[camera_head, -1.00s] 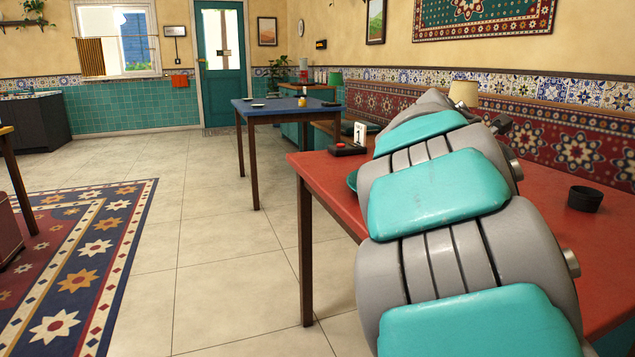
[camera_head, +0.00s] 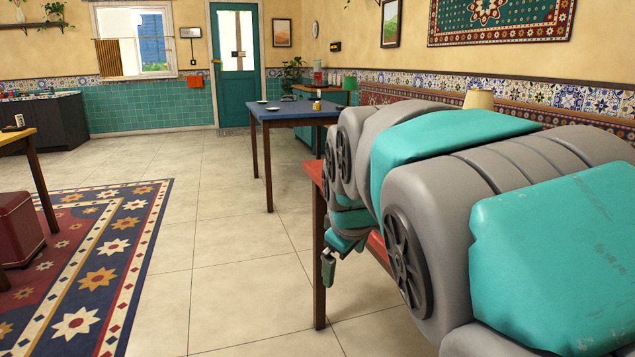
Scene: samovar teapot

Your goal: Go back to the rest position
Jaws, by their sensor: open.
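My arm is folded up and fills the right side of the view in grey and teal. My gripper (camera_head: 331,266) hangs low at the arm's left side, by the near left edge of the red table (camera_head: 314,170). It is small and partly covered by the arm, and it looks open with nothing held. Most of the red table and whatever stands on it are hidden behind my arm.
A blue table (camera_head: 290,112) with small dishes stands ahead. A yellow table (camera_head: 20,136) and a dark red stool (camera_head: 18,228) are at the left, by a patterned rug (camera_head: 115,245). The tiled floor (camera_head: 225,250) between is clear.

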